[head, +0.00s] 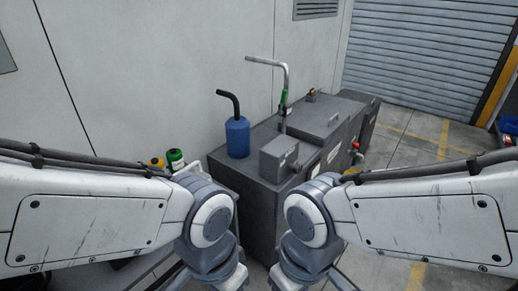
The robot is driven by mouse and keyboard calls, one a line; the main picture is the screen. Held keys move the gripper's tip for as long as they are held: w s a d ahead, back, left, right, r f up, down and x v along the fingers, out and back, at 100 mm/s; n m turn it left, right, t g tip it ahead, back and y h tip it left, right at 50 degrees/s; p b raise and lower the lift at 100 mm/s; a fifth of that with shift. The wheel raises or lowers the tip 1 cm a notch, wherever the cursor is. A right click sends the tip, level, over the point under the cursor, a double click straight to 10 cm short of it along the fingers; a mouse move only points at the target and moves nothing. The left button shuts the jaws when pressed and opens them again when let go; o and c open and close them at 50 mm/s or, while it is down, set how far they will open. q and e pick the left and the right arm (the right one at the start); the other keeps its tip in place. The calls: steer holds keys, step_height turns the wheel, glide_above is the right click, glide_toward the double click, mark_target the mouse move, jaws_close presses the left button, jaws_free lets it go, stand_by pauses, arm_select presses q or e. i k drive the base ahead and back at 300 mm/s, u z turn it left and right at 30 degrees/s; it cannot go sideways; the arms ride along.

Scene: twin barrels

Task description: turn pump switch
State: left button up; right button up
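A dark grey box-shaped unit (262,187) stands ahead against the wall. On top of it sits a small grey box (278,160) with a light label, which may hold the pump switch; I cannot make out a switch on it. A bent metal pipe (286,80) with a green part rises behind this box.
A blue canister (237,137) with a black bent spout stands on the unit's left end. A red valve part (356,146) sticks out on the right side. Yellow and green containers (175,159) stand at left. Open floor (415,150) lies right, before a roller shutter (425,50).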

mark_target(297, 168)
steer(key=z, duration=0.05)
steer(key=k, duration=0.6)
steer(key=z, duration=0.5)
steer(key=i, duration=1.7)
steer(key=u, duration=0.5)
